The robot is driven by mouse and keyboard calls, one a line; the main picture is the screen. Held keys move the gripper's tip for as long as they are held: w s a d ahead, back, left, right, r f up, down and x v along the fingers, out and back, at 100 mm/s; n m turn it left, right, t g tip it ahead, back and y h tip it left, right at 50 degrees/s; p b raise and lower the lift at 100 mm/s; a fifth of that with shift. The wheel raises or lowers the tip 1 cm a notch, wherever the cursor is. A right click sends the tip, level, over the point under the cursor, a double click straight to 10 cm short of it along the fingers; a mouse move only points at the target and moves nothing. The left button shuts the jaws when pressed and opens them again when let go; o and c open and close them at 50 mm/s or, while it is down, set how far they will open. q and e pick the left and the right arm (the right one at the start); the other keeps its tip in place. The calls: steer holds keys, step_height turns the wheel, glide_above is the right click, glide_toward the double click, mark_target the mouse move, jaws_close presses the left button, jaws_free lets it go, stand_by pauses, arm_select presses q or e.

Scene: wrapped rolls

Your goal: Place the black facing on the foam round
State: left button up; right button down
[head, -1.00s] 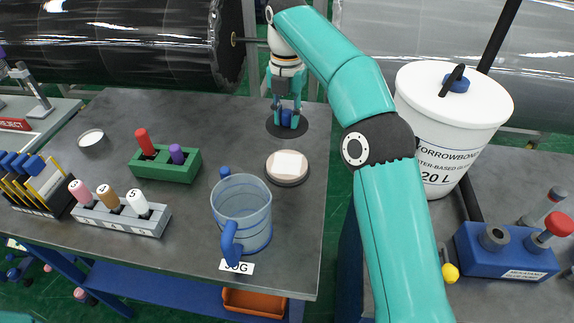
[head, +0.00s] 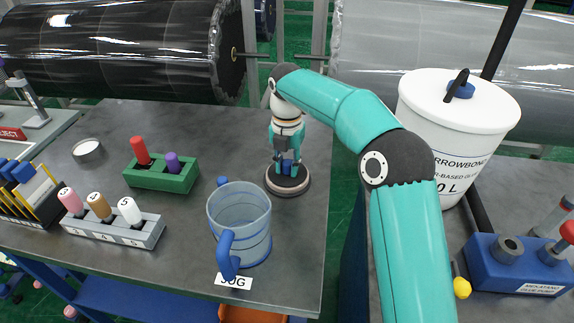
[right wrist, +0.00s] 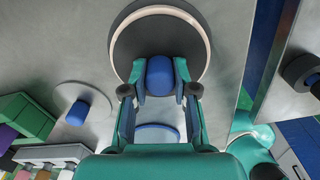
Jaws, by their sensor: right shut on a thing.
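The black facing (head: 275,187) is a flat dark disc with a blue knob (right wrist: 160,76). My right gripper (head: 287,165) is shut on that knob from above. The facing is over the foam round (head: 303,191), a low round piece whose pale rim shows around the facing's edge. In the right wrist view the foam round's pale rim (right wrist: 207,50) shows along the top and right of the dark disc, so the facing covers most of it. I cannot tell whether the facing rests on it or is slightly above. My left gripper is not in view.
A clear jug (head: 240,225) with a blue handle stands in front. A green block (head: 160,178) with pegs and a grey numbered rack (head: 115,228) are to the left. A white bucket (head: 450,130) is at the right. The table's back middle is clear.

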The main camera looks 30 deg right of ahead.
mark_target(287, 162)
steer(key=shift+f, duration=0.1)
steer(key=c, duration=0.9)
jaws_free()
step_height(287, 162, up, 12)
steer(key=p, duration=0.4)
